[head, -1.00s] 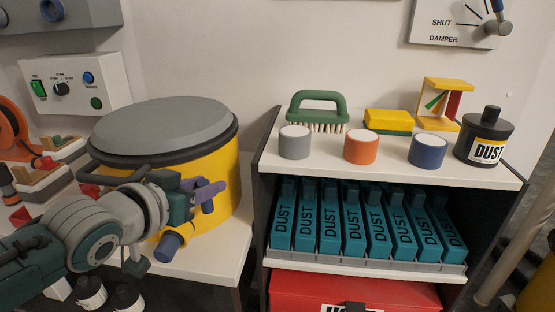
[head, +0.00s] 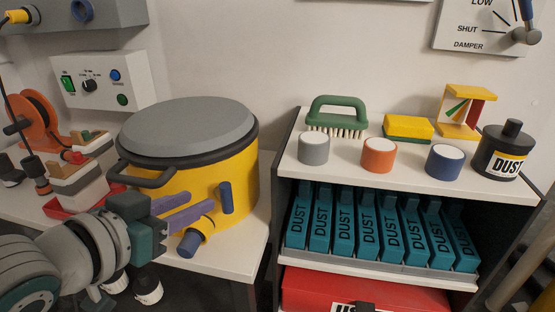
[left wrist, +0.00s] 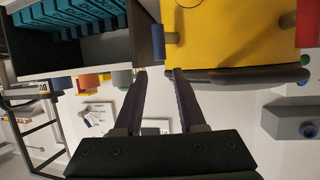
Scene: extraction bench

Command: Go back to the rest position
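My left gripper (head: 203,201) is in front of the yellow drum in the head view, its two purple fingers pointing right. In the left wrist view the fingers (left wrist: 160,72) stand apart with nothing between them. The yellow drum (head: 240,170) with its grey lid (head: 188,125) stands just behind the fingers, and its yellow side also shows in the left wrist view (left wrist: 225,30). Whether the fingers touch the drum is unclear. My right gripper is in neither view.
A white shelf unit (head: 400,180) at the right holds teal DUST cartridges (head: 365,238), with a brush (head: 337,115), sponge (head: 408,128) and black DUST pot (head: 502,155) on top. A red box (head: 360,292) is below. A control box (head: 140,72) hangs at left.

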